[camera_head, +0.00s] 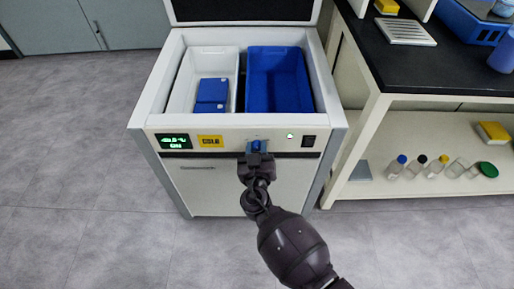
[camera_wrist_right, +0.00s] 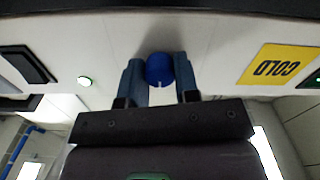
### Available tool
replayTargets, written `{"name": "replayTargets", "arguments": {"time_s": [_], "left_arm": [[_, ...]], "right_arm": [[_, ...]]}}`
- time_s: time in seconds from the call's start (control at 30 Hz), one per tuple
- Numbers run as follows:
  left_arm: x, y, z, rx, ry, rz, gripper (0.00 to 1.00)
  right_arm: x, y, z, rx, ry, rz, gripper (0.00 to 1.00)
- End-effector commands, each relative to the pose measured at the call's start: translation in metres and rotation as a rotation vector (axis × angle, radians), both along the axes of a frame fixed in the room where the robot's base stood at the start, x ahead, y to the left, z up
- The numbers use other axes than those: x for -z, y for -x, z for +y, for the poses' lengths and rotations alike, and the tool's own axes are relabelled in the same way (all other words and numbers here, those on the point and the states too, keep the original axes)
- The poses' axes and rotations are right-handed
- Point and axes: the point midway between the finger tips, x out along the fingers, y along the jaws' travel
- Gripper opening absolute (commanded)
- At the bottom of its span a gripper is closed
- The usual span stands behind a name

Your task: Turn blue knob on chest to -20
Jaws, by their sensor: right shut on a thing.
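The white chest (camera_head: 330,130) stands ahead with its lid open. On its front panel is the blue knob (camera_head: 256,145), mostly covered by my right gripper in the head view. My right gripper (camera_head: 256,155) is shut on the blue knob. In the right wrist view, the knob (camera_wrist_right: 160,68) sits between the two fingers (camera_wrist_right: 160,82), with a small pale mark on its lower edge. The display (camera_head: 174,141) on the panel's left shows green digits, too small to read surely, with "ON" below. My left gripper is not in view.
A yellow "COLD" label (camera_wrist_right: 278,64) is beside the knob. A green light (camera_head: 290,136) and a black switch (camera_head: 308,141) are at the panel's right. The chest holds a white bin (camera_head: 201,52) and a blue bin (camera_head: 277,83). A bench (camera_head: 458,75) stands at right; the floor at left is clear.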

Motion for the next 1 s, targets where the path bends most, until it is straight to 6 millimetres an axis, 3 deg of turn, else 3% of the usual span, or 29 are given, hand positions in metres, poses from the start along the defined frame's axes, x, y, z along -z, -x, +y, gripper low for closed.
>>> {"name": "replayTargets", "arguments": {"time_s": [0.37, 1.0], "left_arm": [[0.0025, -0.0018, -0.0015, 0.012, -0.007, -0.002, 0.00], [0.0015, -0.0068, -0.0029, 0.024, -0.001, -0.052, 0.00]], "right_arm": [[0.0023, 0.0006, 0.0001, -0.002, 0.104, 0.002, 0.06], [0.0002, -0.0002, 0.0003, 0.000, 0.677, -0.001, 0.06]]}}
